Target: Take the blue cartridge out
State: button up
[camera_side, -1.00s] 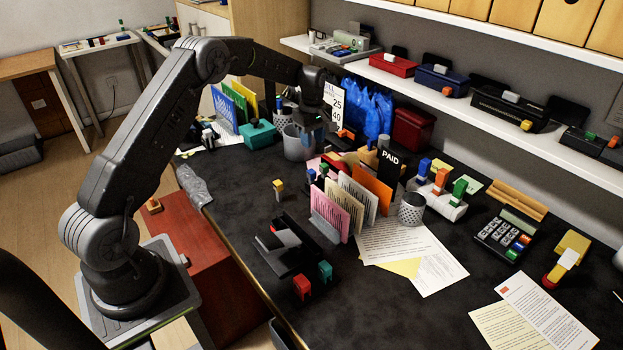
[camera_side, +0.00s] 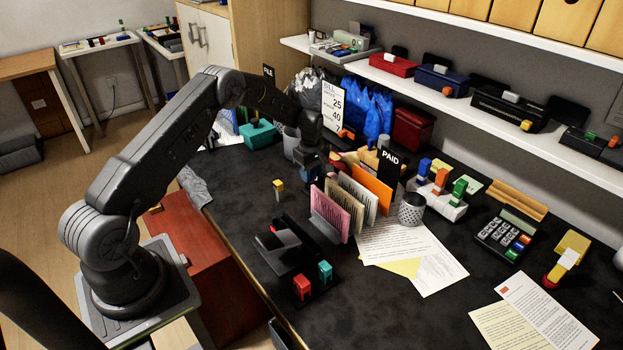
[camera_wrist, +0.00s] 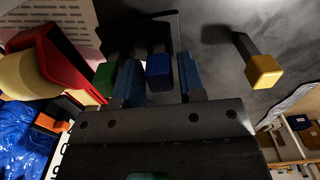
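The blue cartridge (camera_wrist: 158,72) shows in the wrist view as a square blue end on a dark stem, in front of a dark holder plate (camera_wrist: 145,28). My gripper (camera_wrist: 159,62) has one blue finger on each side of it, with gaps visible, so it is open around the cartridge without clear contact. A green cartridge (camera_wrist: 104,80) stands just left of the left finger. In the side view my gripper (camera_side: 313,163) is low over the desk, behind the pink card, and largely hides the blue cartridge and its holder.
A yellow-topped piece (camera_side: 278,188) stands alone on the desk. Upright pink (camera_side: 331,211) and orange (camera_side: 373,190) cards stand close right of my gripper. A black stand with red (camera_side: 302,287) and teal (camera_side: 325,271) blocks is nearer the front.

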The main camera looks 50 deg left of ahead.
grip_shut()
jog(key=shift+r, duration=0.1)
dwell(0.3)
